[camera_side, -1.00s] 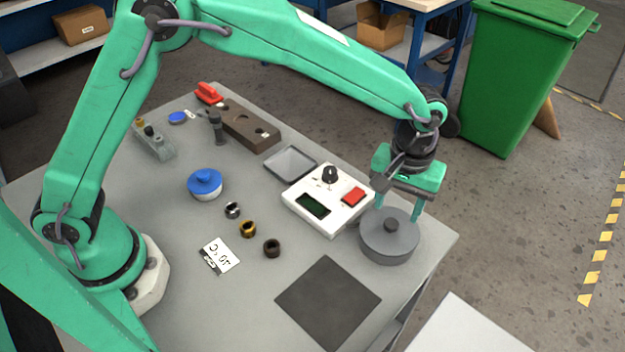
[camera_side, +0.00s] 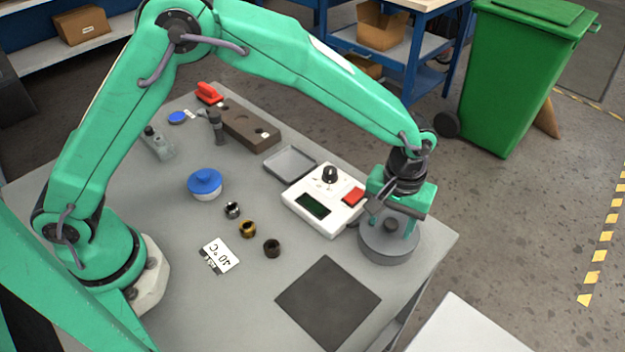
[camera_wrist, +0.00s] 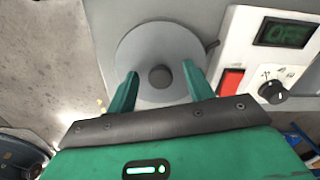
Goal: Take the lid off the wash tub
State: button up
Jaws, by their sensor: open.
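The wash tub (camera_side: 388,252) is a round grey tub near the table's right corner. Its grey lid (camera_side: 378,236) sits on top, with a dark round knob (camera_side: 390,226) in the middle. In the wrist view the lid (camera_wrist: 150,50) shows from above, its knob (camera_wrist: 160,77) between my two green fingers. My gripper (camera_side: 393,226) is low over the lid, pointing down. Its jaws (camera_wrist: 160,82) are open, with a gap on each side of the knob. Whether the fingertips touch the lid I cannot tell.
A white control box (camera_side: 325,205) with display, dial and red button stands close left of the tub. A dark square mat (camera_side: 328,300) lies in front, bare. Three small rings (camera_side: 247,229), a blue-lidded pot (camera_side: 205,184) and a grey tray (camera_side: 290,163) lie further left.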

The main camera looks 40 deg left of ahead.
aim_at(392, 223)
jog(key=c, duration=1.1)
jog(key=shift+r, duration=0.1)
jog(key=shift+r, duration=0.85)
notch_tip(392, 223, up, 2)
jog(key=shift+r, duration=0.2)
jog(key=s+d+r, duration=0.4)
jog(key=s+r, duration=0.2)
jog(key=s, duration=0.4)
jog(key=shift+s+d+r, duration=0.35)
jog(key=shift+r, duration=0.05)
